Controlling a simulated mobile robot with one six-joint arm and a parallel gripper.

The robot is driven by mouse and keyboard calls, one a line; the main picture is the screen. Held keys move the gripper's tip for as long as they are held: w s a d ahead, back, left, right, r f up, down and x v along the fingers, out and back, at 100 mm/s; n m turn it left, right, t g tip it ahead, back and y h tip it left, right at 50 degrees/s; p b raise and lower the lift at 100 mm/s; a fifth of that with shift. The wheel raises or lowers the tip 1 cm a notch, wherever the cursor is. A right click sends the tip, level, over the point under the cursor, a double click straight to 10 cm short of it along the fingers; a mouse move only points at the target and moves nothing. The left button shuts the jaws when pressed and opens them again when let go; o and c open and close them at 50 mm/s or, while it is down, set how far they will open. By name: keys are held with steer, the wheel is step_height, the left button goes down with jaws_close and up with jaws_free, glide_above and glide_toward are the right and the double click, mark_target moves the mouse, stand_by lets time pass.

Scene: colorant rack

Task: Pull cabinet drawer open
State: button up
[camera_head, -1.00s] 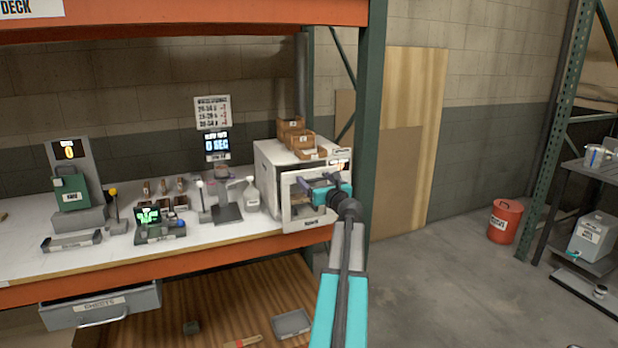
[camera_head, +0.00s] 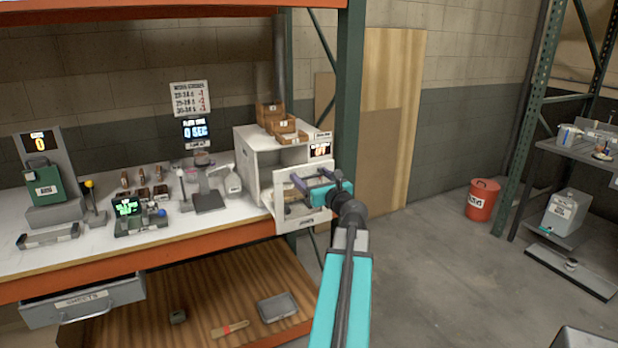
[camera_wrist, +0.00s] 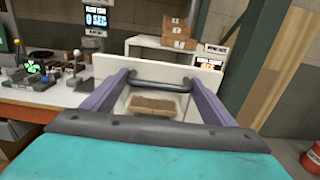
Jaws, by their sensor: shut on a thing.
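The white cabinet (camera_head: 255,147) stands at the right end of the bench, with a dark open space in its front. Its white front panel (camera_head: 282,188) stands out from the box, so the drawer is at least partly open. My gripper (camera_head: 312,181) is shut on the dark bar handle (camera_wrist: 160,82) of this panel. In the wrist view, the two purple fingers of my gripper (camera_wrist: 160,88) reach to the handle's two ends. A brown thing (camera_wrist: 152,105) shows through the panel's window below the handle. My arm hides the panel's right part.
Brown bins (camera_head: 280,124) sit on the cabinet. A green rack post (camera_head: 348,90) rises just behind my gripper. A grey drawer (camera_head: 85,300) juts out below the bench.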

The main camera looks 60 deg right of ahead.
steer(key=shift+s+d, duration=0.1)
steer(key=o, duration=1.2)
steer(key=b+v, duration=0.2)
steer(key=v, duration=0.4)
steer(key=shift+b, duration=0.4)
steer(key=shift+s+f+b, duration=0.15)
steer(key=shift+b, duration=0.15)
steer(key=b+v, duration=0.2)
steer(key=b, duration=0.2)
steer(key=shift+a+b, duration=0.2)
steer(key=shift+b, duration=0.1)
